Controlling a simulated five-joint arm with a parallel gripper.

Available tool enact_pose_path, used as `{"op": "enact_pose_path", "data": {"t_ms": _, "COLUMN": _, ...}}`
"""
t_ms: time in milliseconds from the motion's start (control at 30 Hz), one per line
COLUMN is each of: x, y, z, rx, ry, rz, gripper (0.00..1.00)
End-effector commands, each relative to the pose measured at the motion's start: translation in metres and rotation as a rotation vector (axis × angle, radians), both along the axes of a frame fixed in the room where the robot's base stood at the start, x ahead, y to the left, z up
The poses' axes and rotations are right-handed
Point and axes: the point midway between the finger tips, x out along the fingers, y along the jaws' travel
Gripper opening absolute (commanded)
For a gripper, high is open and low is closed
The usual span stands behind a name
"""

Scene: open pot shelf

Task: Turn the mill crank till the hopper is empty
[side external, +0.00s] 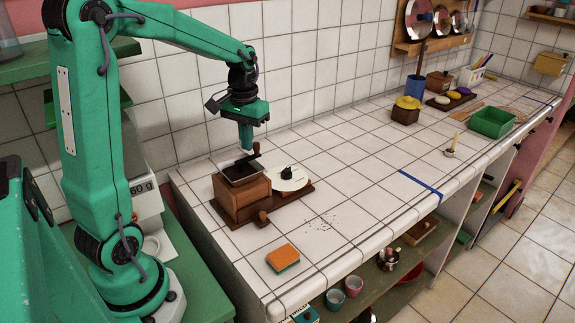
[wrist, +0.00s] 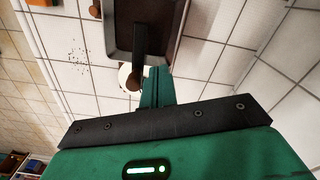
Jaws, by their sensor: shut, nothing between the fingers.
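The wooden mill (side external: 240,200) stands on a dark base board at the left end of the tiled counter. Its hopper (side external: 236,169) is a shallow dark-rimmed tray on top; it also shows in the wrist view (wrist: 122,28). I see no clear contents in it, but the crank hides part. The crank (wrist: 141,35) is a dark bar over the hopper, with a brown knob (wrist: 134,82) at its end. My gripper (side external: 246,147) points down at the mill top, shut and empty. In the wrist view its fingers (wrist: 157,78) are beside the knob; contact is unclear.
A white disc (side external: 291,181) with a black knob sits right of the mill. Dark crumbs (side external: 320,222) and an orange sponge (side external: 283,256) lie in front. A scale (side external: 150,215) stands left. The counter's middle is mostly clear; a blue strip (side external: 408,185) crosses it.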

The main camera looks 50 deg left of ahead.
Motion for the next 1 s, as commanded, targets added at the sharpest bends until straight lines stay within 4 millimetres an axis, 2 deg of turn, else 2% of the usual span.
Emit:
{"op": "enact_pose_path", "data": {"t_ms": 500, "x": 0.0, "y": 0.0, "z": -0.013, "rx": 0.0, "ry": -0.001, "rz": 0.0, "gripper": 0.0}}
{"op": "enact_pose_path", "data": {"t_ms": 1000, "x": 0.001, "y": -0.001, "z": -0.014, "rx": 0.0, "ry": -0.001, "rz": -0.003, "gripper": 0.0}}
